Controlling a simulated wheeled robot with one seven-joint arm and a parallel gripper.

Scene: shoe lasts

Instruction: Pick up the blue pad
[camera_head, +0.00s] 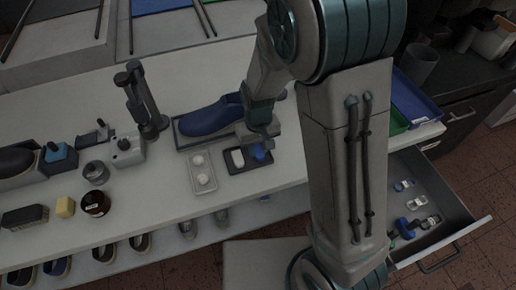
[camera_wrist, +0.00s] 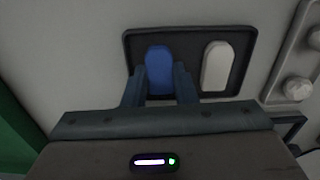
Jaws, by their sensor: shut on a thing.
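The blue pad (camera_wrist: 159,70) is a rounded upright shape between the two fingers of my gripper (camera_wrist: 160,90) in the wrist view. The gripper is shut on it. The pad is over the left part of a dark shallow tray (camera_wrist: 190,32), and I cannot tell whether it still touches the tray floor. In the head view the blue pad (camera_head: 258,152) shows just below my gripper (camera_head: 262,142), at the right of the dark tray (camera_head: 242,168). A white pad (camera_wrist: 216,66) lies in the same tray, beside the blue one.
A light tray with round white pieces (camera_head: 202,172) lies beside the dark tray. A blue shoe (camera_head: 212,117) sits in a grey tray behind. An open drawer (camera_head: 440,205) is at right, below blue and green bins (camera_head: 412,98).

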